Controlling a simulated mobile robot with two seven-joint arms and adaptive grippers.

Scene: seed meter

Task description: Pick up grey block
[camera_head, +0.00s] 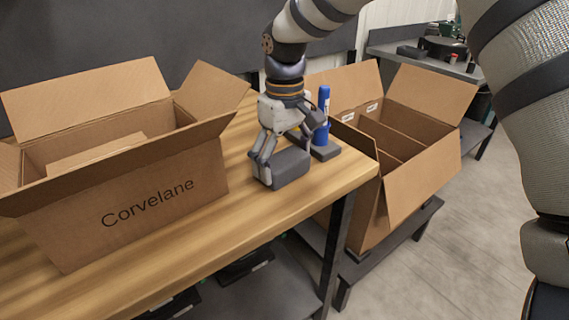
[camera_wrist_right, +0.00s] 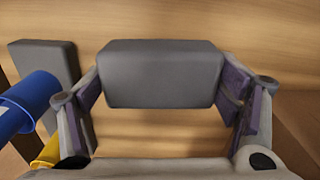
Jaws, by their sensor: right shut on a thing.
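The grey block (camera_head: 287,170) is on the wooden table near its right end. My right gripper (camera_head: 268,160) reaches down over it from above and is shut on it. In the right wrist view the grey block (camera_wrist_right: 161,73) lies between the two fingers of my right gripper (camera_wrist_right: 165,88), with a pad against each end. The block appears to be at or very near the table surface; I cannot tell whether there is a gap under it. My left gripper is not in view.
A blue bottle (camera_head: 322,115) stands by a dark grey piece (camera_head: 326,152) just right of the gripper. An open Corvelane box (camera_head: 150,205) fills the table's left. Another open box (camera_head: 418,190) stands on a low stand beyond the table's right edge. Bare table (camera_head: 245,215) lies in front.

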